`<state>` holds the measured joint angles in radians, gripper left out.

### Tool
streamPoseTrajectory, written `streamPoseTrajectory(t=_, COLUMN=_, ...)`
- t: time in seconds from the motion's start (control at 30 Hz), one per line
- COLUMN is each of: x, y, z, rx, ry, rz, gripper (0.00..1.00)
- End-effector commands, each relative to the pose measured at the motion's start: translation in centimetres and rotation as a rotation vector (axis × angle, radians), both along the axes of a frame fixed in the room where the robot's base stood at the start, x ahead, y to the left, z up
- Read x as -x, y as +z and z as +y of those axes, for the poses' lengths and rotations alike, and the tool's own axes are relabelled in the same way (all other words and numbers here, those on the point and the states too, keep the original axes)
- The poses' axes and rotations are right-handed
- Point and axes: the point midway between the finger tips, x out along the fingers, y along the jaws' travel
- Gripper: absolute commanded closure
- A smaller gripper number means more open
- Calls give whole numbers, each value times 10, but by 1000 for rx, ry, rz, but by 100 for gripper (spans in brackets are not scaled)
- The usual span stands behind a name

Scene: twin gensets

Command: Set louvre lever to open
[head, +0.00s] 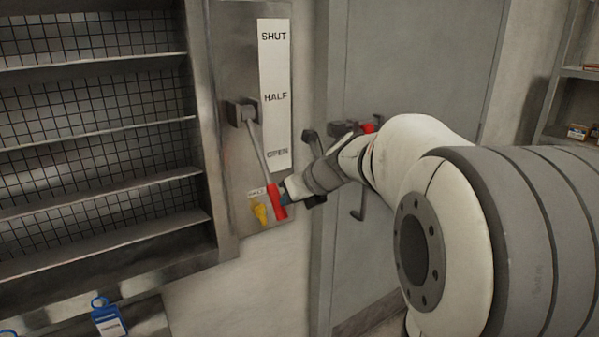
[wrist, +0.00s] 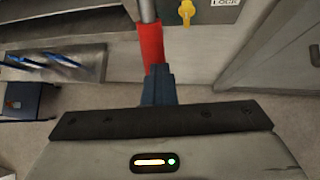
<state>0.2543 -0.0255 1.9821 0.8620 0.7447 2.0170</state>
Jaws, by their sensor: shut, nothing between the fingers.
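The louvre lever (head: 257,143) is a grey rod with a red grip (head: 276,196), pivoted on a dark block on a metal panel. It points down and slightly right, its grip below the OPEN mark of the white scale plate (head: 273,60), which reads SHUT, HALF and OPEN. My gripper (head: 290,190) is at the grip's right side in the head view. In the wrist view the dark fingers (wrist: 157,84) are together, with the red grip (wrist: 150,45) just beyond their tips. They look in contact or very close; I cannot tell which.
A yellow tag or latch (head: 260,213) hangs under a small LOCK label just left of the grip. A louvre bank (head: 95,120) fills the left. A grey door (head: 420,60) with a dark handle stands behind my arm. A blue padlock-like tag (head: 108,316) is at lower left.

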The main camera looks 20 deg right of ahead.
Motion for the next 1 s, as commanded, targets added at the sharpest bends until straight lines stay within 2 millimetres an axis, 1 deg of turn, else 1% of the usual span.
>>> streamPoseTrajectory(t=0.03, x=0, y=-1, z=4, rx=-4, ry=7, rz=4, gripper=100)
streamPoseTrajectory(t=0.17, x=4, y=7, z=1, rx=-4, ry=8, rz=3, gripper=100)
streamPoseTrajectory(t=0.27, x=12, y=20, z=-6, rx=-4, ry=7, rz=1, gripper=100)
streamPoseTrajectory(t=0.37, x=22, y=35, z=-17, rx=-3, ry=2, rz=-3, gripper=100)
streamPoseTrajectory(t=0.4, x=29, y=37, z=-22, rx=-2, ry=1, rz=-6, gripper=100)
streamPoseTrajectory(t=0.5, x=46, y=51, z=-32, rx=-1, ry=-2, rz=-7, gripper=100)
streamPoseTrajectory(t=0.7, x=73, y=75, z=-48, rx=-2, ry=-3, rz=-5, gripper=100)
streamPoseTrajectory(t=0.9, x=87, y=87, z=-55, rx=1, ry=3, rz=-4, gripper=100)
streamPoseTrajectory(t=1.0, x=93, y=83, z=-50, rx=46, ry=52, rz=-7, gripper=100)
